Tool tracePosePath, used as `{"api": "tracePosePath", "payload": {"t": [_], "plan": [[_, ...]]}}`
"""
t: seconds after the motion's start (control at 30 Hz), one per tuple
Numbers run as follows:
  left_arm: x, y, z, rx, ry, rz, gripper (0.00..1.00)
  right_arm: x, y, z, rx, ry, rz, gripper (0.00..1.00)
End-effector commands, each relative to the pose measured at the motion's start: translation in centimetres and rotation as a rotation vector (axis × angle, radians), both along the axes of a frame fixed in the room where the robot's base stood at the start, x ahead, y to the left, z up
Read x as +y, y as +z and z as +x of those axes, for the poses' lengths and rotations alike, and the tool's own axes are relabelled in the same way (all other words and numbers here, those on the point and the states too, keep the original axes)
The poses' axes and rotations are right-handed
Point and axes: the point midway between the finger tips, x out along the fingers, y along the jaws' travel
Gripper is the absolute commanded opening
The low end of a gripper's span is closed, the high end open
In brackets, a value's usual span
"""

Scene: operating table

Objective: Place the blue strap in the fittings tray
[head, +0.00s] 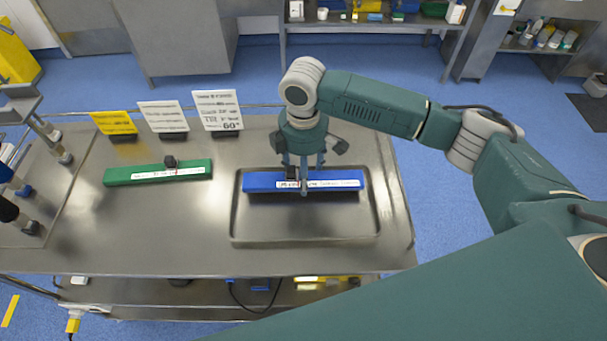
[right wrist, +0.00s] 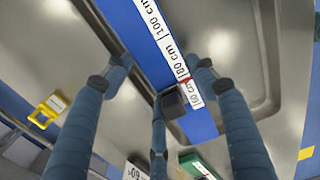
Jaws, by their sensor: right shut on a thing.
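The blue strap (head: 338,182) is a long flat bar with a white printed label. It lies within the outline of the shallow metal fittings tray (head: 305,241), along its back part; I cannot tell whether it touches the tray floor. My right gripper (head: 303,184) points down onto it and is shut on it near the middle. In the right wrist view, my right gripper's fingers (right wrist: 165,80) stand around the blue strap (right wrist: 142,45), with a black knob between them. The fittings tray's rim (right wrist: 268,60) shows there too. My left gripper is in neither view.
A green strap (head: 190,171) with a black knob lies left of the tray on the metal table (head: 160,235). A yellow sign (head: 114,123) and two white signs (head: 163,117) (head: 217,110) stand behind. The tray's front half is bare.

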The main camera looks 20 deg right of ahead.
Motion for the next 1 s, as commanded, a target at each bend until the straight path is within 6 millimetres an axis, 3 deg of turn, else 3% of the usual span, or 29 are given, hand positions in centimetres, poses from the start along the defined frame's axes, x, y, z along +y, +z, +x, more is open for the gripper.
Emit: {"api": "tracePosePath", "payload": {"t": [0.17,0.53,0.57,0.63,1.0], "plan": [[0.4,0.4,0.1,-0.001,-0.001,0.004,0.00,0.0,-2.0,0.0,0.000,-0.001,0.000,0.27],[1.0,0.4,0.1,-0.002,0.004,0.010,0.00,0.0,-2.4,0.0,-0.001,0.000,0.001,0.27],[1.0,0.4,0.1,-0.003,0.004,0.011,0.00,0.0,-2.5,0.0,-0.001,0.000,0.001,0.59],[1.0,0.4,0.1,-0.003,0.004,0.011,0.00,0.0,-2.5,0.0,-0.002,0.000,0.000,0.73],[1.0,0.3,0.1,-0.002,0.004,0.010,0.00,0.0,-2.2,0.1,-0.002,0.000,0.000,0.76]]}}
